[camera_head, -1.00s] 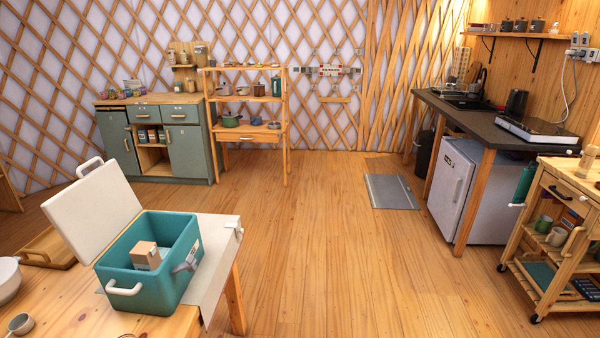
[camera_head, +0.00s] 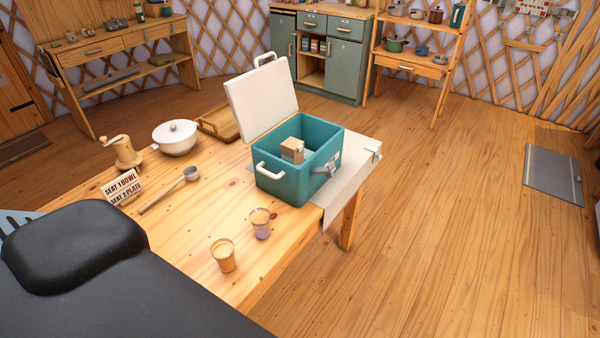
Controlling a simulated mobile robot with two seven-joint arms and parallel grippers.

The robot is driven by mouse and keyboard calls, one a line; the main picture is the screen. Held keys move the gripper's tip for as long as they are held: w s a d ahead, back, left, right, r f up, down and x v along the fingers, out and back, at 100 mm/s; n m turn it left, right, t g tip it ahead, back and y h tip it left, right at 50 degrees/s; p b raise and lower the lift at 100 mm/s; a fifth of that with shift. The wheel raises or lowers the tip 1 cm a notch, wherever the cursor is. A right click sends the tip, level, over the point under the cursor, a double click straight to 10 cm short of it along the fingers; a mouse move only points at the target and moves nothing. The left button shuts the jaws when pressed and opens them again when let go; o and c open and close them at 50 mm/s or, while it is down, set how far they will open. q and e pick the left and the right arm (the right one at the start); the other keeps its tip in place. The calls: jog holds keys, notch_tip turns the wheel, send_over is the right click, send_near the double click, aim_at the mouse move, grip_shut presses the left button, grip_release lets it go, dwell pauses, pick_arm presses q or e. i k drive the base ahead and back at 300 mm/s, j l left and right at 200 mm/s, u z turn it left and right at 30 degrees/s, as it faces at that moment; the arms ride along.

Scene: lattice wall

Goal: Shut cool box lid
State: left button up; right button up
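The teal cool box (camera_head: 287,182) stands on the right end of the wooden table, partly on a pale cloth. Its white lid (camera_head: 262,101) is open, tilted up at the back left side, with a white handle on its upper edge. A small cardboard carton (camera_head: 292,150) sits inside the box. A white handle (camera_head: 270,172) is on the near left side and a grey latch (camera_head: 327,169) on the right side. Neither of my grippers shows in the view.
On the table are two cups (camera_head: 223,255) (camera_head: 260,223), a ladle (camera_head: 170,188), a white lidded pot (camera_head: 176,137), a grinder (camera_head: 125,153), a seat sign (camera_head: 122,187) and a wooden tray (camera_head: 220,122). A dark form fills the lower left.

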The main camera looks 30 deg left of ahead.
aim_at(264, 93)
jog(key=i+l+u, duration=0.1)
jog(key=u, duration=2.1)
jog(key=l+u, duration=0.45)
jog(key=k+l+u, duration=0.1)
jog(key=l+u, duration=0.3)
jog(key=k+l+u, duration=0.25)
jog(key=l, duration=0.15)
jog(key=l+u, duration=0.2)
jog(key=l, duration=0.15)
jog(key=k+l, duration=0.2)
jog(key=l, duration=0.2)
jog(key=k+l+u, duration=0.1)
jog(key=k+l, duration=0.15)
jog(key=l, duration=0.2)
jog(key=k+l, duration=0.2)
jog(key=l, duration=0.2)
jog(key=k+l+u, duration=0.1)
jog(key=k+l, duration=0.15)
jog(key=l, duration=0.15)
